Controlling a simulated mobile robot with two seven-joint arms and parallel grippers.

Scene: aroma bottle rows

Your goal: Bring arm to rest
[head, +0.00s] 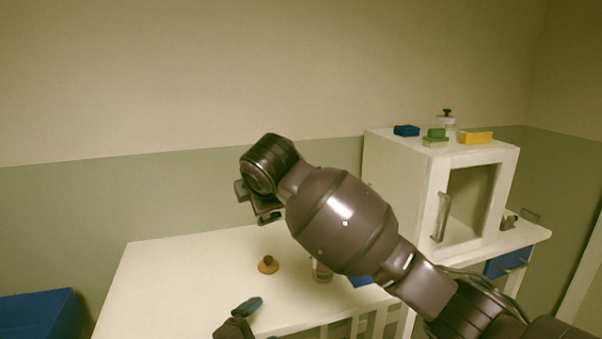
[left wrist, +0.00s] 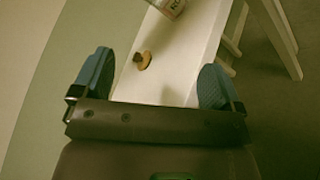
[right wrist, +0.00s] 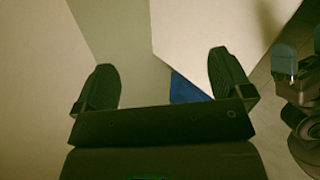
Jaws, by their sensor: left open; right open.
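My right arm reaches across the middle of the head view. Its right gripper (head: 262,205) is raised above the back of the table. In the right wrist view my right gripper (right wrist: 160,68) is open and empty, with a wall and a pale table corner beyond it. My left gripper (head: 245,312) is at the bottom of the head view, partly cut off, over the table's front. In the left wrist view my left gripper (left wrist: 155,75) is open and empty. My left gripper also shows at the right edge of the right wrist view (right wrist: 286,62).
A white table (head: 180,275) holds a small round brown-topped object (head: 268,265) and a labelled bottle (head: 321,270), partly hidden by my right arm. A white cabinet (head: 395,175) with blocks and a jar on top stands right. A blue bin (head: 40,312) is lower left.

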